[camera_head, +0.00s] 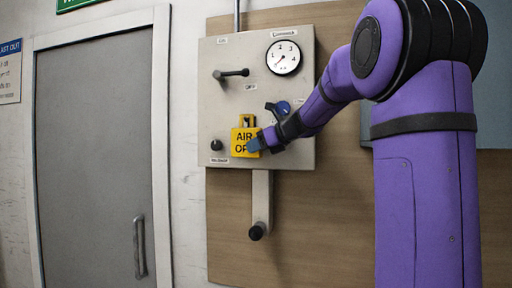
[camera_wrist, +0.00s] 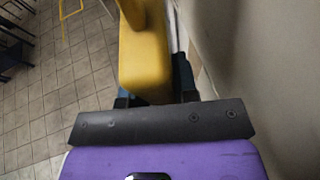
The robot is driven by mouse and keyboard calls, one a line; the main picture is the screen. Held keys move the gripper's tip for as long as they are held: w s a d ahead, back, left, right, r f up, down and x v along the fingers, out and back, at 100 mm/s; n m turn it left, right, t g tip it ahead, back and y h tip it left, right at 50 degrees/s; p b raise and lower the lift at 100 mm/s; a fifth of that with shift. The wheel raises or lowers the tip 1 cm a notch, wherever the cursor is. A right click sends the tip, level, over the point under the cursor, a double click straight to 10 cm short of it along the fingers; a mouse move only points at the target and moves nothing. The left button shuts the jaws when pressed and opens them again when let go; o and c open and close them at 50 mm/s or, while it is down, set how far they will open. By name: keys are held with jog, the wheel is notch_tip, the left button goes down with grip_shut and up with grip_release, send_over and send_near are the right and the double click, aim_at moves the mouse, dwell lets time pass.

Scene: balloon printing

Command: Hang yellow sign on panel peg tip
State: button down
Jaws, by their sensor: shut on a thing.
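The yellow sign (camera_head: 242,136) reads "AIR" and "OF", with the rest of the lettering covered by my gripper. It has a narrower top part with an opening. My gripper (camera_head: 257,143) is shut on its right side and holds it upright in front of the panel (camera_head: 225,104). In the wrist view the yellow sign (camera_wrist: 145,62) extends up from between the dark fingers of my gripper (camera_wrist: 152,95). A short black peg (camera_head: 216,145) sticks out at the panel's lower left, beside the sign and apart from it. Anything directly behind the sign is hidden.
The panel carries a black lever (camera_head: 232,73), a round gauge (camera_head: 284,57) and a blue knob (camera_head: 282,108) close above my wrist. A beige arm with a black knob (camera_head: 257,232) hangs below. A grey door (camera_head: 95,160) is at left. Wood board (camera_head: 315,215) surrounds the panel.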

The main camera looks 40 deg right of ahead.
jog(key=c, duration=0.8)
grip_release()
jog(key=v, duration=1.1)
jog(key=shift+a, duration=0.15)
